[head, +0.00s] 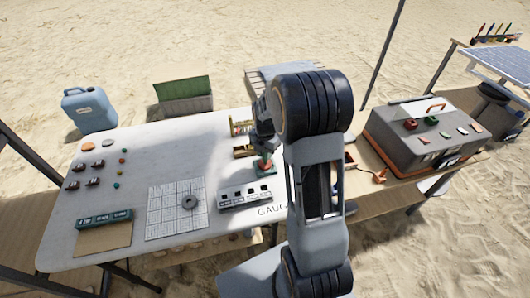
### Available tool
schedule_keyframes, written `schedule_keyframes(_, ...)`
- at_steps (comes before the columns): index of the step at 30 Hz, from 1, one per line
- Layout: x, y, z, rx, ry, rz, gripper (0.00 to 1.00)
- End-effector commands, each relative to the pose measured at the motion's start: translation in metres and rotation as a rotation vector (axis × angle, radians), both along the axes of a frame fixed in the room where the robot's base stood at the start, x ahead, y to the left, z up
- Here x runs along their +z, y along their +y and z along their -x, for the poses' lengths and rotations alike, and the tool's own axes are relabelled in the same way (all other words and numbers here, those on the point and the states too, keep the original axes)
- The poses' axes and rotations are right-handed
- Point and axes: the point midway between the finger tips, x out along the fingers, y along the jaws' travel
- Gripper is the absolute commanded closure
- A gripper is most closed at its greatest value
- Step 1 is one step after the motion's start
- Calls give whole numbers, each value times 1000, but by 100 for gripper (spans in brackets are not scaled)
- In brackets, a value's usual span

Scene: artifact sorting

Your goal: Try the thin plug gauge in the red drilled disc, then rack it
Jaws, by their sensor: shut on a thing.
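My gripper (264,148) is beyond my arm, over the back right part of the white table (150,160). It is shut on a small, upright greenish piece, probably the thin plug gauge, mostly hidden by the fingers. Just below it is a small red thing (266,163), perhaps the red drilled disc, on a green base (264,171). I cannot tell whether the gauge is in its hole or only above it. A pale rack with dark slots (245,196) stands in front, by the lettering "GAUG", partly covered by my arm.
A grey ring (189,202) lies on a white gridded mat (162,214). Small trays (243,151) stand close left of the gripper. Several dark pieces and coloured dots lie at the table's left, behind a green box (104,219). A grey case (425,135) stands at right.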

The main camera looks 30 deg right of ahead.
Motion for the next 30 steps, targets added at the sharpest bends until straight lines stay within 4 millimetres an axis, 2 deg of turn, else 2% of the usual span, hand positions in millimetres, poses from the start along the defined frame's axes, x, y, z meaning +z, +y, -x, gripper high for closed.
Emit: schedule_keyframes(30, -6, 0, 0, 0, 0, 0, 100)
